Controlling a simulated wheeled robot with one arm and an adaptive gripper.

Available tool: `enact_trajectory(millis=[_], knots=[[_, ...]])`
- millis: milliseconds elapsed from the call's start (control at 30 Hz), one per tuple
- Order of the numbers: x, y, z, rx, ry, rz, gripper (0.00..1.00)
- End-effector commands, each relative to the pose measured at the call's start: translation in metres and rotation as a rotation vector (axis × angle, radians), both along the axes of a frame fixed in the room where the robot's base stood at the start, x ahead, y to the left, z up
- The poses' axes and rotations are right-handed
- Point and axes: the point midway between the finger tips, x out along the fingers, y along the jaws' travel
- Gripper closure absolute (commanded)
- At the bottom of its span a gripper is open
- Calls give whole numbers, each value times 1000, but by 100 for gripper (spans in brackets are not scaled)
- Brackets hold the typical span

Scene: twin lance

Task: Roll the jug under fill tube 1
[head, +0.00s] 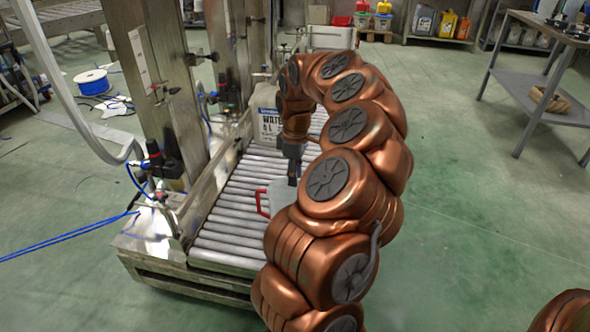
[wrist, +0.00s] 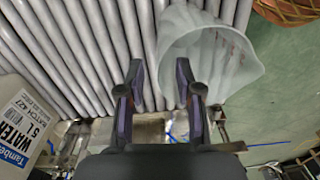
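A white jug labelled "WATER 5 L" (head: 267,105) stands upright on the roller conveyor (head: 232,222), beside the machine frame. It also shows at the left edge of the wrist view (wrist: 22,125), partly cut off. My gripper (head: 292,170) points down over the rollers, nearer the camera than the jug and apart from it. I cannot make out fill tube 1 for certain.
In the head view the translucent vessel (head: 281,194) is by the gripper, partly hidden by my arm, with a red handle (head: 262,204) beside it. Metal posts (head: 155,80) line the conveyor's left side. Green floor is clear to the right, before a grey workbench (head: 540,65).

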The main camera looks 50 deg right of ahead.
Motion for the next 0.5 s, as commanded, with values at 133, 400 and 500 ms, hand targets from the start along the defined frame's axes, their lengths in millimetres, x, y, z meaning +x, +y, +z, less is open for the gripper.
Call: enact_trajectory(millis=[133, 400, 500], knots=[[0, 2, -25, 2, 1, 3, 65], [0, 2, -46, 0, -1, 0, 65], [0, 2, -46, -1, -1, 0, 65]])
